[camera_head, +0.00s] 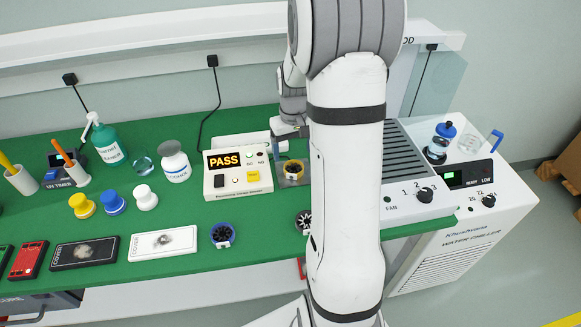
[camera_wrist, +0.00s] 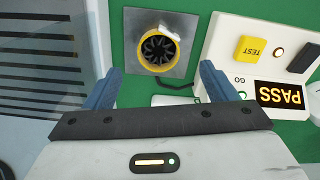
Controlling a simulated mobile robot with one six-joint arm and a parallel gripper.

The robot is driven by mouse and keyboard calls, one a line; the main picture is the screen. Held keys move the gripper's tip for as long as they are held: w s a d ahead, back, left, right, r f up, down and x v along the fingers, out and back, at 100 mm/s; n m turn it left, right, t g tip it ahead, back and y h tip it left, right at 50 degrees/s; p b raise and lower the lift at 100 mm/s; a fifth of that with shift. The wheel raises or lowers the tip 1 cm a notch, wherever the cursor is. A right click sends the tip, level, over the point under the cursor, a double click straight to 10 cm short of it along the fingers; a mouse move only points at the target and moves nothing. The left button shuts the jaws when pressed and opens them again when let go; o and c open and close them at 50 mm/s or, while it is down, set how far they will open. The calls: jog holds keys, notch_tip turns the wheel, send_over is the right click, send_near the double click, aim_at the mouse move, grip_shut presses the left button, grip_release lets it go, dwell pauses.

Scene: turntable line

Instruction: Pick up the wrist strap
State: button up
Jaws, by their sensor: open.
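I cannot make out a wrist strap with certainty in either view. Between and ahead of my gripper's fingertips (camera_wrist: 161,69), a yellow ring with a black, finned centre (camera_wrist: 160,49) sits on a grey square plate (camera_wrist: 140,68). A short black cord shows by the plate's lower edge. In the head view the yellow ring (camera_head: 293,170) is right of the tester (camera_head: 238,181) reading PASS, just in front of my gripper. My gripper is open and empty, apart from the ring. My arm hides part of the bench.
A blue ring with a dark centre (camera_head: 222,235) lies on the green bench; a similar dark part (camera_head: 304,221) lies near my arm. Bottles, small jars and trays stand to the left. A slatted fan unit (camera_head: 422,197) and a water chiller (camera_head: 452,240) stand to the right.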

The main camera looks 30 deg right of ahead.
aim_at(293, 166)
notch_tip(293, 166, down, 6)
jog(key=shift+w+d+f+p, duration=0.1)
jog(key=shift+w+f+p, duration=0.05)
jog(key=shift+p, duration=0.35)
jog(key=shift+c, duration=0.2)
jog(key=c, duration=1.1)
